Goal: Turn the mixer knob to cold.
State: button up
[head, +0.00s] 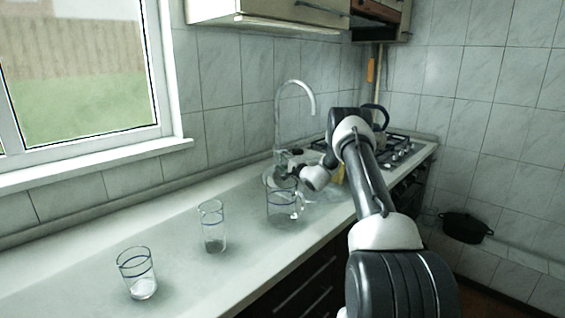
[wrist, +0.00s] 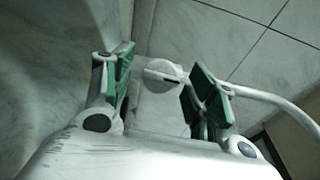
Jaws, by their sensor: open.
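The mixer tap rises at the back of the counter, with its tall curved spout (head: 278,110) arching to the right in the head view. My gripper (head: 288,168) is at the tap's base, and the arm hides part of this area. In the wrist view my gripper (wrist: 165,80) is open, with a green-padded finger on each side of a pale, rounded mixer knob (wrist: 163,76) with a dark slot. The knob lies between the fingers, with a gap visible on the left. I cannot tell whether the right pad touches it. The spout (wrist: 262,96) runs off to the right.
A clear jug (head: 283,208) stands just in front of the tap, close to my gripper. Two clear glass vessels (head: 212,228) (head: 138,275) stand further left. A stove (head: 400,150) with a dark kettle (head: 380,112) is on the right. A black pot (head: 465,228) is lower right.

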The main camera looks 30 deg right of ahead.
jog(key=s+d, duration=0.1)
jog(key=s, duration=1.1)
jog(key=shift+d+f, duration=0.15)
jog(key=shift+d, duration=0.2)
